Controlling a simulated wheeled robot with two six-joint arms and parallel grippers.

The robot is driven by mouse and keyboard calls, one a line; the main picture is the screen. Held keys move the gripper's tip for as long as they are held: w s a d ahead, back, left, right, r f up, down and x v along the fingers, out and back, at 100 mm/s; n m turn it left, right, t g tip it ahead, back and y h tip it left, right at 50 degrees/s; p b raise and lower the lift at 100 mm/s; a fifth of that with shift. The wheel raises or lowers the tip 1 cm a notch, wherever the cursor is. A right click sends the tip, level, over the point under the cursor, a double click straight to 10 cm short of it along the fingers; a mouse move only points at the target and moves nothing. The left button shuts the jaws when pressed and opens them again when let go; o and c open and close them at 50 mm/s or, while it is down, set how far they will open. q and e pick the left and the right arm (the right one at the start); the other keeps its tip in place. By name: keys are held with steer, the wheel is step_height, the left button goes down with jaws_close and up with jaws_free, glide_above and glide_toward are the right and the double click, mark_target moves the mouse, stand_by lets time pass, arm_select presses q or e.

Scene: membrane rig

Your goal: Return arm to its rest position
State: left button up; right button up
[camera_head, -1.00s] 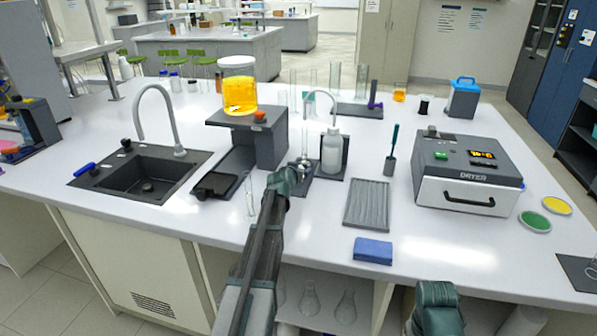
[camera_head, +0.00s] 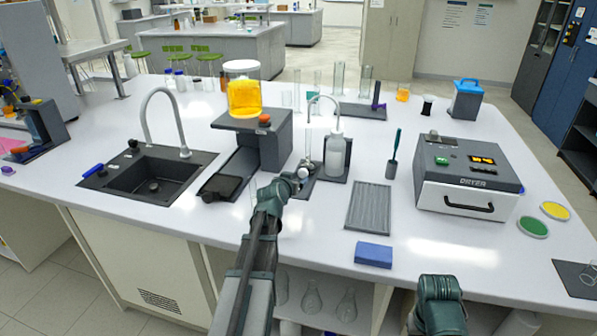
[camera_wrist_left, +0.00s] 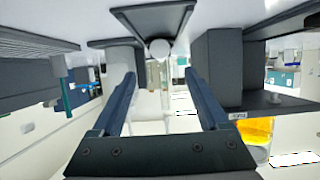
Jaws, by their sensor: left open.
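My left arm (camera_head: 258,235) reaches from the bottom edge over the counter in the head view. Its wrist is just in front of the stand with the white bottle (camera_head: 335,153). My left gripper's fingers are mostly hidden by the wrist in the head view. In the left wrist view my left gripper (camera_wrist_left: 163,88) is open, with its two dark fingers apart. A pale round knob (camera_wrist_left: 160,48) and clear glassware show beyond the gap, and no object is clearly held. A green part of my right arm (camera_head: 437,300) shows at the bottom right; its gripper is out of view.
Left of the arm are a sink (camera_head: 150,186) with a tall tap and a dark stand (camera_head: 272,143) bearing an orange-filled jar (camera_head: 244,97). To the right are a grey ribbed tray (camera_head: 369,207), a blue block (camera_head: 373,254) and the dryer (camera_head: 468,188). The front counter is partly clear.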

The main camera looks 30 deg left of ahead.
arm_select(q)
steer(key=v, duration=0.2)
steer(key=shift+s+d+r, duration=0.1)
steer(key=shift+s+r, duration=0.05)
steer(key=shift+s, duration=0.15)
